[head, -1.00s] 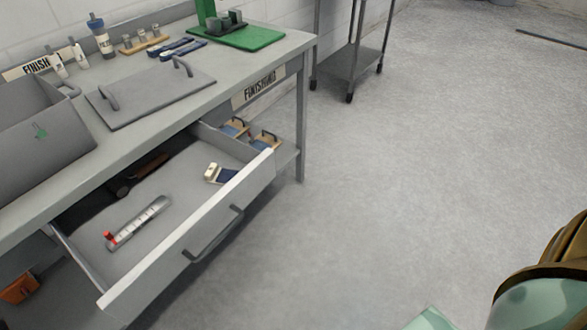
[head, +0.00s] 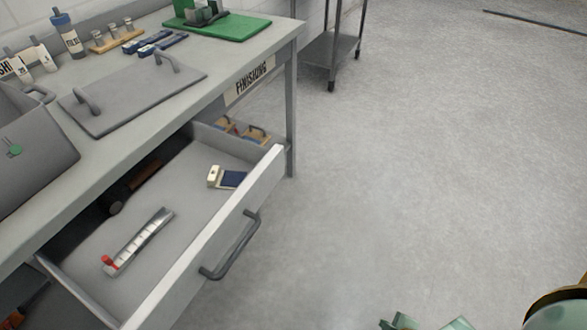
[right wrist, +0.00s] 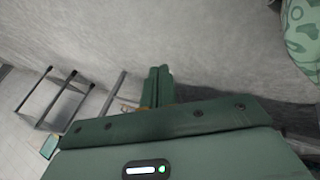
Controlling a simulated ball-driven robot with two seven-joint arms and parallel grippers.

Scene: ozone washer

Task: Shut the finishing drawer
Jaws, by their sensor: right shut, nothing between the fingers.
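The finishing drawer (head: 205,262) is grey and stands pulled well out from under the grey workbench (head: 222,98). Its dark bar handle (head: 232,250) is on the front panel. A white scale-like tool with a red end (head: 138,242) and a small cream and blue item (head: 227,177) lie in it. A dark tool with a brown handle (head: 130,190) shows deeper in the drawer. My right gripper (head: 428,322) is at the bottom edge, right of the drawer and apart from it. Its fingers are together and empty in the right wrist view (right wrist: 158,84). My left gripper is not in view.
On the bench are a grey lid-like plate with two handles (head: 130,97), a green mat (head: 240,28), bottles and blue tools. A "FINISHING" label (head: 250,80) is on the bench edge. A metal rack (head: 330,58) stands behind. The floor to the right is clear.

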